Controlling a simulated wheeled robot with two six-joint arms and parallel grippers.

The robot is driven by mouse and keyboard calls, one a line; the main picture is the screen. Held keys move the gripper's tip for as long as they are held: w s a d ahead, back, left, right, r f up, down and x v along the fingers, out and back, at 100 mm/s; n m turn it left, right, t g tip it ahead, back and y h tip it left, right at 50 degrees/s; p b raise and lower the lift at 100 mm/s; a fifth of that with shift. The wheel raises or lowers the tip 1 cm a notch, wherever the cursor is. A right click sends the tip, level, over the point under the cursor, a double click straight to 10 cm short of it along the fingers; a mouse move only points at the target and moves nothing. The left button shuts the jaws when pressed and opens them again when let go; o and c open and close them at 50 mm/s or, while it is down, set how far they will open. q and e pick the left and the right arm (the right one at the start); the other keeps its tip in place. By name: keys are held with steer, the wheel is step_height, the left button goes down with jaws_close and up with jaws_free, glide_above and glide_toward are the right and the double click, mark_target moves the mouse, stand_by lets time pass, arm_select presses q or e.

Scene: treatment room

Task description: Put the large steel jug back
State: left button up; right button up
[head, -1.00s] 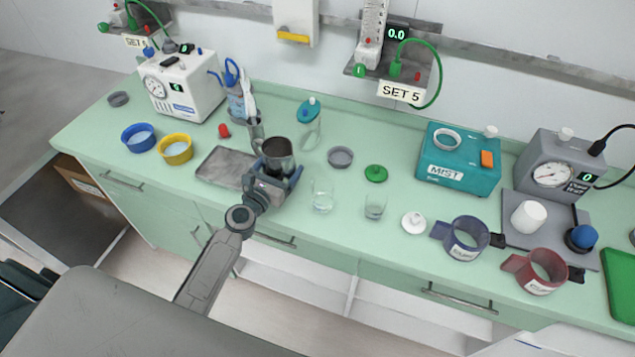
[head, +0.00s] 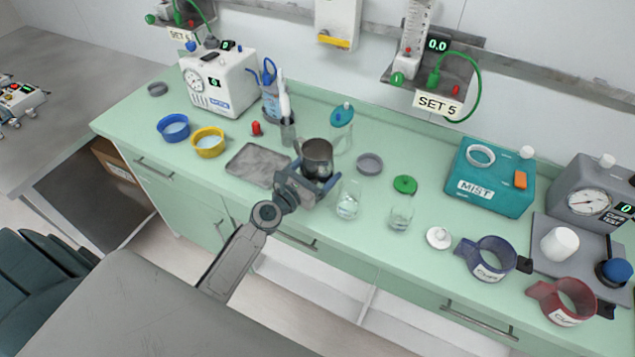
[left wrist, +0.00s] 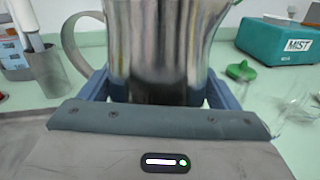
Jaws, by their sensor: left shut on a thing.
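The large steel jug (head: 317,154) is in my left gripper (head: 312,181) over the front part of the green counter, just right of the grey tray (head: 252,166). In the left wrist view the jug (left wrist: 165,45) fills the middle, upright, with its handle to the left. The blue fingers of the left gripper (left wrist: 160,95) stand on both sides of its body. I cannot tell whether the jug's base touches the counter. My right gripper is not in view.
Two glass beakers (head: 348,203) (head: 401,219) stand close to the right of the jug. A grey ring dish (head: 369,164) and green lid (head: 405,185) lie to the right.

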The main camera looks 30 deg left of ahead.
arm_select(q)
steer(key=shift+f+b, duration=0.9)
steer(key=shift+f, duration=0.7)
steer(key=shift+f, duration=0.15)
steer(key=o, duration=1.2)
steer(key=shift+o, duration=0.2)
steer(key=b+v, duration=0.2)
steer(key=v, duration=0.9)
steer(key=shift+b, duration=0.4)
steer(key=shift+s+a, duration=0.15)
steer(key=shift+s, duration=0.45)
